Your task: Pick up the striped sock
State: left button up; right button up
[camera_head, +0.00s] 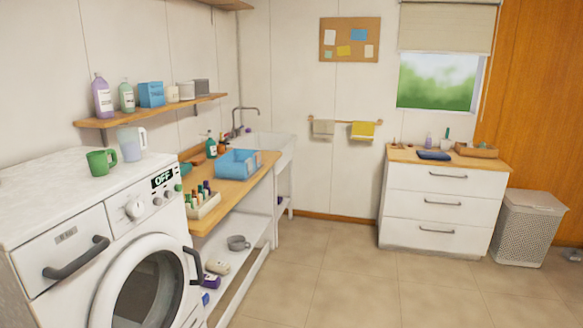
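I cannot make out a striped sock anywhere in the head view. A folded dark blue item (434,155) lies on the wooden top of the white drawer unit, and I see no stripes on it. A small grey item (576,257) on the floor at the right edge is too small to identify. Neither of my grippers is in view.
A white washing machine (60,195) fills the left, with a green mug (101,162) on top. A wooden counter (233,188) holds a blue bin (238,163). The white drawer unit (442,205) and laundry basket (528,228) stand at right.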

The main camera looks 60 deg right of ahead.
aim_at(249, 162)
jog(key=z, duration=1.75)
jog(key=j+u, duration=0.15)
jog(key=u, duration=2.05)
jog(key=z, duration=2.2)
jog(key=i+l, duration=0.25)
jog(key=i, duration=0.2)
jog(key=i+l+u, duration=0.1)
jog(key=i, duration=0.35)
jog(key=i+l, duration=0.4)
jog(key=i+j+u, duration=0.05)
